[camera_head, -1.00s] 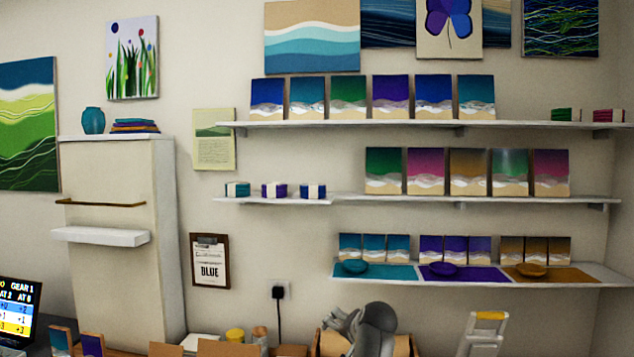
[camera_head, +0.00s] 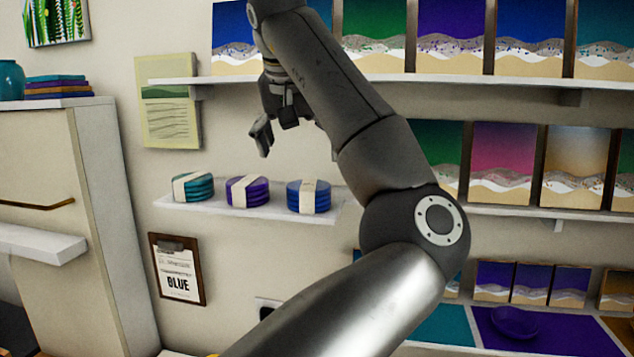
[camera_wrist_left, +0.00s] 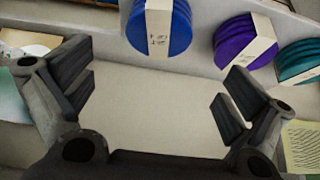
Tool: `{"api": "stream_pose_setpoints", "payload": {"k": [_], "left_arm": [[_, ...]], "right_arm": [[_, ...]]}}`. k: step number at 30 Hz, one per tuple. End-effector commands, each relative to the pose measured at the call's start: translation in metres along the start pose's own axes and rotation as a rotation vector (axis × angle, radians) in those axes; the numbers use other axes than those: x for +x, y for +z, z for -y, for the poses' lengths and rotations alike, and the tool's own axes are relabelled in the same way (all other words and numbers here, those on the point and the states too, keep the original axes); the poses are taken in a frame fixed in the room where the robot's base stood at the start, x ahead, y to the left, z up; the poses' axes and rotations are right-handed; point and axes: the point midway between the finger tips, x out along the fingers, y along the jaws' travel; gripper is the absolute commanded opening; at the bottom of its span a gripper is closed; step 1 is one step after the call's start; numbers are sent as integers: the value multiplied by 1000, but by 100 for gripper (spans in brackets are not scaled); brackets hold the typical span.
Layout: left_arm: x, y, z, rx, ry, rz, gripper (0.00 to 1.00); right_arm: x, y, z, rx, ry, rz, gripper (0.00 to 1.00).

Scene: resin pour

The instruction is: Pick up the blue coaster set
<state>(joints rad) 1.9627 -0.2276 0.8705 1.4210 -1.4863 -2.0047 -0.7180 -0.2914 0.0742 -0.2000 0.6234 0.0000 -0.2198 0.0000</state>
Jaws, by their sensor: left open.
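The blue coaster set (camera_head: 308,197) is a round stack with a pale paper band. It sits at the right of a row of three on a small white shelf (camera_head: 245,208). In the left wrist view the blue set (camera_wrist_left: 180,30) is at the top, just left of the purple one, partly cut off by the frame edge. My left gripper (camera_head: 284,128) is above and in front of the shelf in the head view. My right gripper is not in view.
A purple coaster set (camera_head: 246,191) and a teal one (camera_head: 193,187) stand left of the blue set. A shelf (camera_head: 190,82) with beach panels is above. A clipboard reading BLUE (camera_head: 178,270) hangs below. A cabinet (camera_head: 105,230) stands at the left.

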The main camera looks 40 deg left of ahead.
Motion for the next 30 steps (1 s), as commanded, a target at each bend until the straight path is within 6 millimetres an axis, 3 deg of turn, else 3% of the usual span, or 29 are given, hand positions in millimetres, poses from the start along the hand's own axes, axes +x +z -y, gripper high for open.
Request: {"api": "stream_pose_setpoints", "payload": {"k": [12,20,30], "left_arm": [[45,2,0,-4,5,5,100],[57,2,0,-5,5,4,100],[94,6,-3,-2,5,4,100]], "right_arm": [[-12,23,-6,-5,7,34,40],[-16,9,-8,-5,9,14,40],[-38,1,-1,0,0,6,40]]}}
